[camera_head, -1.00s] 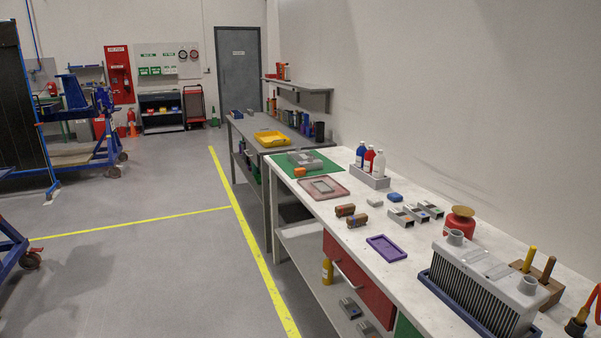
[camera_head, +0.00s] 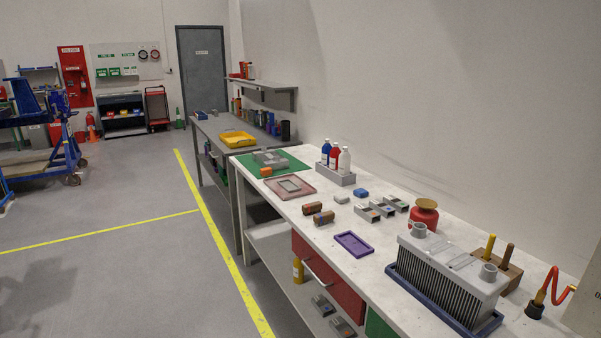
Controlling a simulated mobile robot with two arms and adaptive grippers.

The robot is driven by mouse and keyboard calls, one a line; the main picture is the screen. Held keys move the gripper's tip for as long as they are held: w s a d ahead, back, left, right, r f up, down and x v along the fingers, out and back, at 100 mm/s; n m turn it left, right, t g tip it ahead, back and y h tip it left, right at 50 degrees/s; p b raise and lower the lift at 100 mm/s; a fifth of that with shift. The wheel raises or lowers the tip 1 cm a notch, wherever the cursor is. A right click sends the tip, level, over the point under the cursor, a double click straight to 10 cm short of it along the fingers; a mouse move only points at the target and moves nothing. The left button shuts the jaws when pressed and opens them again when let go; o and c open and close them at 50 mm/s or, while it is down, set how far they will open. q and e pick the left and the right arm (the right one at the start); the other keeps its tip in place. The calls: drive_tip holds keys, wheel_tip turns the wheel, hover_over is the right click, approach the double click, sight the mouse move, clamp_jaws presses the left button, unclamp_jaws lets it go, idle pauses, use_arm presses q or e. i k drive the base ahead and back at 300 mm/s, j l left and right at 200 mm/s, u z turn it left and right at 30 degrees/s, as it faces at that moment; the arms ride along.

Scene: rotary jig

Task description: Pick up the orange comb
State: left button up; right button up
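No orange comb can be made out for certain. A small orange object (camera_head: 265,171) lies at the near edge of the green mat (camera_head: 291,162) on the white workbench (camera_head: 330,226); it is too small to tell whether it is a comb. A finned grey radiator (camera_head: 449,272) stands in a blue tray (camera_head: 487,331) at the near right of the bench. Neither of my grippers is in view.
The grey floor (camera_head: 120,275) left of the bench is clear.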

sight(265, 172)
drive_tip(key=i+j+z, duration=0.65)
drive_tip(key=z, duration=0.15)
